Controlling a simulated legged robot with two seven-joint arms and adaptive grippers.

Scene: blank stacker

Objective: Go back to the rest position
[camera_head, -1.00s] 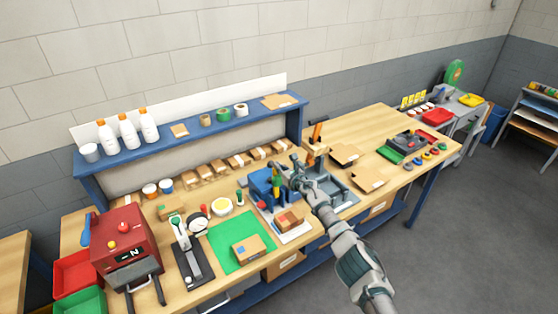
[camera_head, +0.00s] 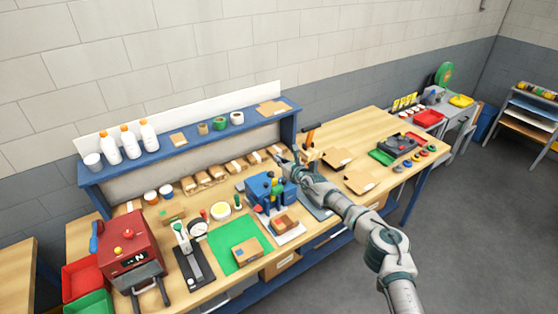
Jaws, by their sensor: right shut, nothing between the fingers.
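My right gripper (camera_head: 290,164) reaches in from the lower right over the workbench (camera_head: 350,128). It is shut with nothing in it, just behind and above the right side of the blue machine (camera_head: 262,190). The machine has a green and yellow part at its front, with a brown block (camera_head: 285,223) on a white plate before it. My forearm hides much of the grey tray (camera_head: 318,206) to the right of the machine. My left gripper is not in view.
A hammer-like tool with an orange handle (camera_head: 309,133) stands close behind my right arm. The blue shelf (camera_head: 190,142) with bottles runs along the back. A red machine (camera_head: 130,255) and a green mat (camera_head: 222,252) are at left. Flat cardboard pieces (camera_head: 360,182) lie to the right.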

